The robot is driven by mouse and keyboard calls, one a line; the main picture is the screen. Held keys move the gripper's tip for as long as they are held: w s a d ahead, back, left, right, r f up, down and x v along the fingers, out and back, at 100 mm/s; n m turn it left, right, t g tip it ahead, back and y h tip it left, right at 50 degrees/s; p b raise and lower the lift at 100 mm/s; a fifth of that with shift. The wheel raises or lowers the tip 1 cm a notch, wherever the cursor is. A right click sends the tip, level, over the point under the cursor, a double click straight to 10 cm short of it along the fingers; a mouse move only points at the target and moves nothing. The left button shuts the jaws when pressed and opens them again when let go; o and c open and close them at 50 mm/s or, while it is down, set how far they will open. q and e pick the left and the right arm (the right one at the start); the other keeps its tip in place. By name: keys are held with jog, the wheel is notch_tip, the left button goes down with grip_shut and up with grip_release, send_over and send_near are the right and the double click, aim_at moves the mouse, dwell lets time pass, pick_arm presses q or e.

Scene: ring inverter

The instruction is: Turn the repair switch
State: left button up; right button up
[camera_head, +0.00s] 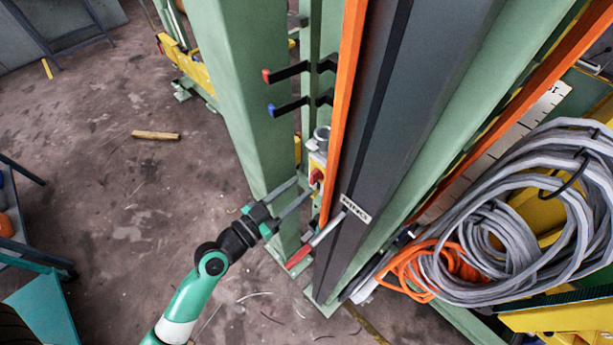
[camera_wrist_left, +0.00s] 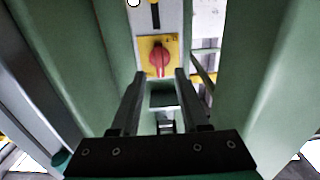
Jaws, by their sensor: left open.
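The repair switch (camera_head: 317,176) is a red rotary knob on a yellow plate, mounted on a box between green posts. In the left wrist view the red knob (camera_wrist_left: 159,59) stands upright, centred just beyond my fingertips. My left gripper (camera_head: 304,186) reaches in from the lower left, its fingers pointing at the switch. In the left wrist view the left gripper (camera_wrist_left: 158,78) is open, with one finger on each side below the knob and nothing between them. I cannot tell if a fingertip touches the plate. My right gripper is not in view.
Green posts (camera_head: 235,80) and an orange-edged dark column (camera_head: 375,120) flank the switch closely. A red-handled lever (camera_head: 299,257) sticks out below. Hooks with red and blue tips (camera_head: 288,106) project above. Grey cable coils (camera_head: 520,215) hang at right. The floor at left is mostly clear.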

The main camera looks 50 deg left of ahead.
aim_at(311, 179)
pick_arm(q)
jog(key=w, duration=0.3)
jog(key=shift+w, duration=0.4)
jog(key=shift+a, duration=0.1)
grip_shut()
